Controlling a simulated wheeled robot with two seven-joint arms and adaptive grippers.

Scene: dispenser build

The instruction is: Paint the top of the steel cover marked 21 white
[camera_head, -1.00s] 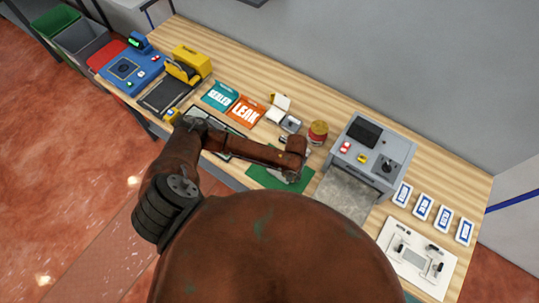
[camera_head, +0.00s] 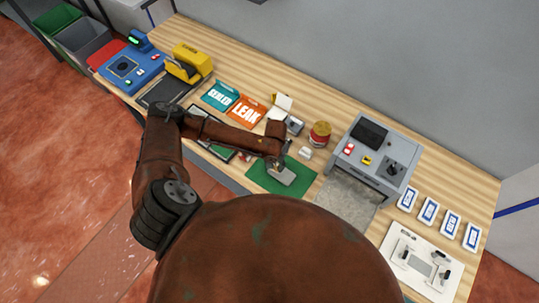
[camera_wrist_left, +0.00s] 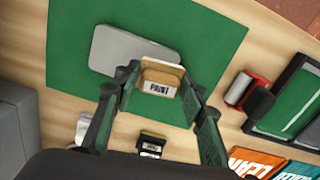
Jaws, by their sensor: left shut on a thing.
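My left gripper (camera_wrist_left: 157,95) is shut on a block marked PAINT (camera_wrist_left: 160,84), tan on top with a white label. In the head view the left gripper (camera_head: 277,161) hangs over the green mat (camera_head: 262,182). The steel cover (camera_head: 284,177) is a flat, light grey rounded plate lying on that mat. In the left wrist view the cover (camera_wrist_left: 125,50) lies beyond the block, which overlaps its near edge. I cannot tell whether they touch. No number is readable on the cover. My right gripper is not in view.
A grey machine (camera_head: 376,145) stands right of the mat. A red and yellow tin (camera_head: 319,133) and a small white item (camera_head: 305,153) stand behind the mat. Teal SEALED (camera_head: 220,94) and orange LEAK (camera_head: 246,110) cards lie to the left. White-and-blue cards (camera_head: 428,210) line the right side.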

